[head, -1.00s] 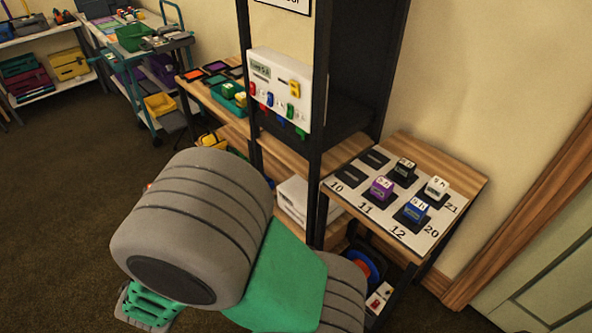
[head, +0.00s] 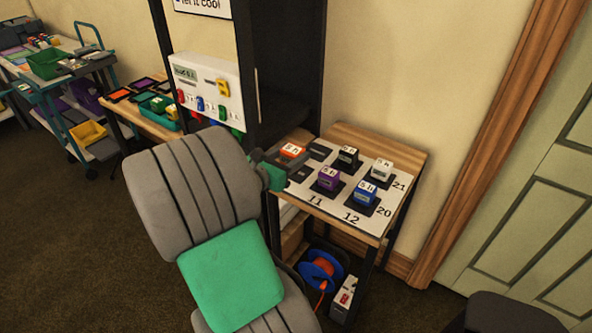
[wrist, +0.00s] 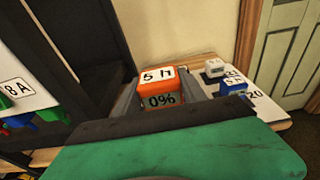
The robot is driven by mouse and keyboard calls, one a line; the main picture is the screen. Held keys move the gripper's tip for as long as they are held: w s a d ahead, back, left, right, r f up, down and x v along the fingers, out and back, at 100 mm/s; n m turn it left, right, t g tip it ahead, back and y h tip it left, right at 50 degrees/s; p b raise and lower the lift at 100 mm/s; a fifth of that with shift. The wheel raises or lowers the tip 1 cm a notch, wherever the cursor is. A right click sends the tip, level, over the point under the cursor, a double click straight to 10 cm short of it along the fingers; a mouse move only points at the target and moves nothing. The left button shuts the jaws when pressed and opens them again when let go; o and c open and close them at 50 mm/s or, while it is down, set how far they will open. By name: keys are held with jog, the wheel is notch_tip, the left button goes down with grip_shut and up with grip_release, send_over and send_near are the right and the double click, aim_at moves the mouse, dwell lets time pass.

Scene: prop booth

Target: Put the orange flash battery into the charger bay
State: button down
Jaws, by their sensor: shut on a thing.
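An orange battery (wrist: 158,76) is held between the jaws of my gripper (wrist: 160,96) in the wrist view. Its top reads "5 h" and its near face reads "0%". In the head view the orange battery (head: 292,150) is over the left edge of the white charger board (head: 338,216); I cannot tell whether it touches. My gripper (head: 280,165) is partly hidden behind my arm. Two dark bays show empty, a back one (head: 320,152) and a front-left one (head: 298,174). The label 10 is hidden.
Purple (head: 328,179), blue (head: 364,192), black (head: 347,158) and white (head: 383,169) batteries occupy other bays. A dark rack (head: 292,70) with a white panel (head: 205,85) stands close at left. A cable reel (head: 322,270) sits below.

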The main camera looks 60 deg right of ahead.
jog(key=w+d+f, duration=0.1)
jog(key=d+f, duration=0.2)
jog(key=w+d+f, duration=0.2)
jog(key=d+f, duration=0.1)
jog(key=d, duration=0.1)
jog(key=w+d+f, duration=0.1)
jog(key=d+f, duration=0.1)
jog(key=d, duration=0.2)
jog(key=shift+w+d+f, duration=0.15)
jog(key=shift+d+f, duration=0.1)
jog(key=shift+f, duration=0.15)
jog(key=shift+w+d+f, duration=0.1)
jog(key=shift+d+f, duration=0.05)
jog(key=shift+f, duration=0.75)
jog(key=shift+d+f, duration=0.1)
jog(key=shift+f, duration=0.8)
jog(key=shift+f, duration=0.2)
jog(key=c, duration=0.6)
grip_release()
jog(key=shift+c, duration=0.2)
jog(key=shift+r, duration=0.1)
jog(key=b+v, duration=0.1)
jog(key=v, duration=1.1)
